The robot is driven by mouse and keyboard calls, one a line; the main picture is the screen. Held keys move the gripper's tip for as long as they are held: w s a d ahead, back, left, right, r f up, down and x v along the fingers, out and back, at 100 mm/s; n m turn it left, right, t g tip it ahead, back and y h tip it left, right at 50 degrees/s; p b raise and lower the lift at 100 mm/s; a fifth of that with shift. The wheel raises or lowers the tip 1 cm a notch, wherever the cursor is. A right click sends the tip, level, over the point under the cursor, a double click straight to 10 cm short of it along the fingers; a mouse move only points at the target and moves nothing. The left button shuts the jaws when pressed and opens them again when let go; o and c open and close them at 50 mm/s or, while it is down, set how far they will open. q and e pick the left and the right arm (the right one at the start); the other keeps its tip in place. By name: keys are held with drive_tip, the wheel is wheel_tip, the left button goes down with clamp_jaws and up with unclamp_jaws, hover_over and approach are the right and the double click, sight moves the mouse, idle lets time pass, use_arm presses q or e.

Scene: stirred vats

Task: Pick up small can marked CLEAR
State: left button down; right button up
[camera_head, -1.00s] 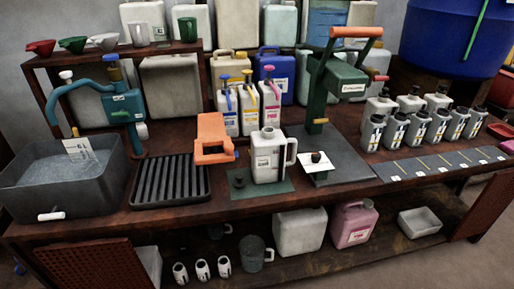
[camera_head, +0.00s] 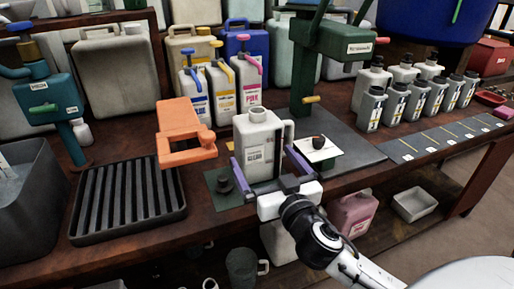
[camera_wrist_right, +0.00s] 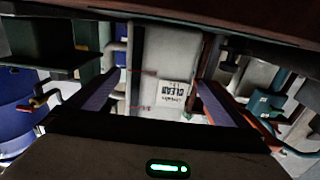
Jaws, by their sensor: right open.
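The small can marked CLEAR (camera_head: 258,140) is a pale grey-white jug with a handle on its right side. It stands upright on a dark green mat (camera_head: 216,182) on the bench. In the wrist view the can (camera_wrist_right: 165,60) shows between the fingers, and its label reads CLEAR upside down. My right gripper (camera_head: 264,157) is open, with one purple-padded finger on each side of the can's lower body. The wrist view shows the can between both fingers (camera_wrist_right: 160,85), with gaps beside it; contact cannot be told. My left gripper is not in view.
An orange clamp-like device (camera_head: 184,130) stands close to the left of the can. A white card with a dark knob (camera_head: 316,149) lies to its right by the green press (camera_head: 310,60). Pump bottles (camera_head: 222,90) stand behind. A black ribbed tray (camera_head: 128,200) is at left.

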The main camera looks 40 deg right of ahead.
drive_tip(key=x, duration=0.5)
drive_tip(key=shift+w+d, duration=0.2)
drive_tip(key=shift+w, duration=0.1)
drive_tip(key=shift+c, duration=0.3)
drive_tip(key=shift+r, duration=0.1)
drive_tip(key=c, duration=1)
